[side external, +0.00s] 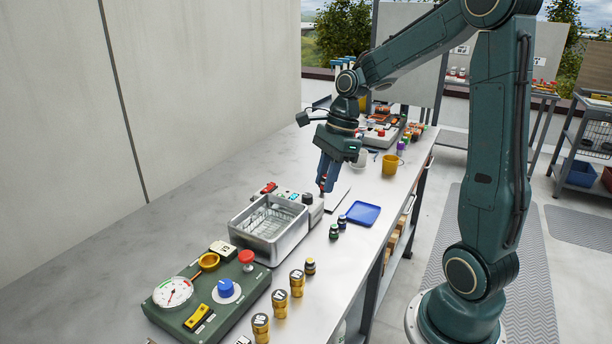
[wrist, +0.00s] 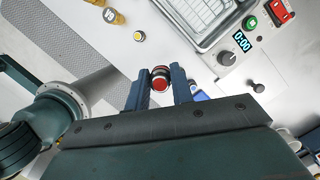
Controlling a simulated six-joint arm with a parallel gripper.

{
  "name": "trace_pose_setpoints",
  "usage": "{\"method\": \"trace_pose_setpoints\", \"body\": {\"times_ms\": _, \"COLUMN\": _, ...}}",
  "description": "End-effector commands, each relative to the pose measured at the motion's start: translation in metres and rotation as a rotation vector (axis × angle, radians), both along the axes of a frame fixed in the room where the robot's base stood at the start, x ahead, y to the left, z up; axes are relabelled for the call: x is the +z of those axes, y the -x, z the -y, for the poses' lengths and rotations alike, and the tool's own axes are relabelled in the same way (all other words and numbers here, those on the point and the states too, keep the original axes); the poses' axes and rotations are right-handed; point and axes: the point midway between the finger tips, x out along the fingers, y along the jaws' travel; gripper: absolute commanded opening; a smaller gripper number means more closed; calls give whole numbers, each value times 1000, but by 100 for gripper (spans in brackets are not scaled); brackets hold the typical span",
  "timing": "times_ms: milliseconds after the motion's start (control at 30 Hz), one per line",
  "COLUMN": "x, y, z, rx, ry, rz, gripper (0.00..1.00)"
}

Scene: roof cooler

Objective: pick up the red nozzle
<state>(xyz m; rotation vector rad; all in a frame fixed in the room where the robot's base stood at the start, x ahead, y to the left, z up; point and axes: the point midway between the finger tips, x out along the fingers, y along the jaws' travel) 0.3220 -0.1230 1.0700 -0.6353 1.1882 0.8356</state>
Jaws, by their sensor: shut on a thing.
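The red nozzle (wrist: 160,78) shows in the wrist view as a round red piece with a pale band, between the fingertips of my gripper (wrist: 160,88). The two blue-grey fingers are shut on it from either side. In the side view my gripper (side external: 325,182) points down over the metal bench, just behind the right end of the steel bath.
The open steel bath (side external: 250,243) with its control box is close by. A blue tray (side external: 363,214) and small dark-capped vials (side external: 334,231) are to the right. A green gauge panel (side external: 207,306) and brass-coloured jars (side external: 279,303) stand in front. Yellow cup (side external: 389,165) stands behind.

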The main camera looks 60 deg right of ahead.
Motion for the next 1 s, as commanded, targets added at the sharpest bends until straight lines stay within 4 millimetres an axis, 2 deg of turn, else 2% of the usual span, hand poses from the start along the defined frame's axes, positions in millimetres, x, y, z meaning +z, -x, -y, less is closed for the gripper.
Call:
{"method": "trace_pose_setpoints", "body": {"times_ms": 100, "x": 14, "y": -1, "z": 0, "rx": -1, "ry": 1, "rz": 3, "gripper": 0}}
{"method": "trace_pose_setpoints", "body": {"times_ms": 300, "x": 24, "y": 0, "z": 0, "rx": -1, "ry": 0, "rz": 1, "gripper": 0}}
{"method": "trace_pose_setpoints", "body": {"times_ms": 1000, "x": 25, "y": 0, "z": 0, "rx": 0, "ry": 0, "rz": 0, "gripper": 0}}
